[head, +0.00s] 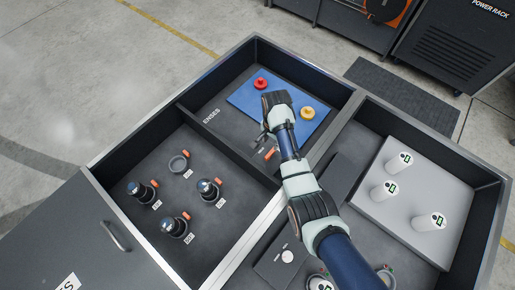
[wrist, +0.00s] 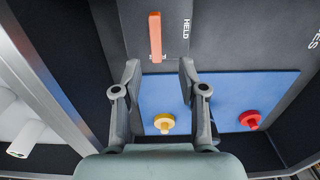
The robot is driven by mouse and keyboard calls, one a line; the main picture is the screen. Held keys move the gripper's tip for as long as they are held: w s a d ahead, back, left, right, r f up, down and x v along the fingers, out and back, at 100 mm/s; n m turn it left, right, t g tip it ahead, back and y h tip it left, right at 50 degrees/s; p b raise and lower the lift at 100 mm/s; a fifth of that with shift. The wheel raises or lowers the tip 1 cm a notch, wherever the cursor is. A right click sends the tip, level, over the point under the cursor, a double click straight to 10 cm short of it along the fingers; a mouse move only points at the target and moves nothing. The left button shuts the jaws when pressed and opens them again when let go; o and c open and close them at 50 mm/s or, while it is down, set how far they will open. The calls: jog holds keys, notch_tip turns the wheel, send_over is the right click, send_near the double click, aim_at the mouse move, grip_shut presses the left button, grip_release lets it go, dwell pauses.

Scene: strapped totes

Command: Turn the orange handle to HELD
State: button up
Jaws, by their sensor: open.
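The orange handle (wrist: 155,37) is a straight bar on a dark grey panel in the wrist view, lying up and down in the picture. The word HELD (wrist: 187,28) is printed to its right. Another label at the handle's lower end is mostly hidden. My gripper (wrist: 159,68) is open and empty, its fingertips spread to either side just below the handle's lower end. They appear apart from the handle. In the head view the handle (head: 270,153) shows small beside my gripper (head: 263,138), partly hidden by it.
A blue mat (head: 243,99) holds a red knob (head: 261,83) and a yellow knob (head: 307,113). Several dark knobbed pieces stand in the left compartment (head: 150,150). White cylinders stand on a grey block (head: 400,220) at right. Tote walls and dividers (head: 225,150) rise between compartments.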

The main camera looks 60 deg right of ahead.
aim_at(272, 151)
jog(key=shift+s+d+f, duration=0.1)
jog(key=shift+s+f, duration=0.25)
jog(key=shift+f, duration=0.05)
notch_tip(272, 151, down, 7)
jog(key=b, duration=0.4)
jog(key=shift+f, duration=0.15)
grip_shut()
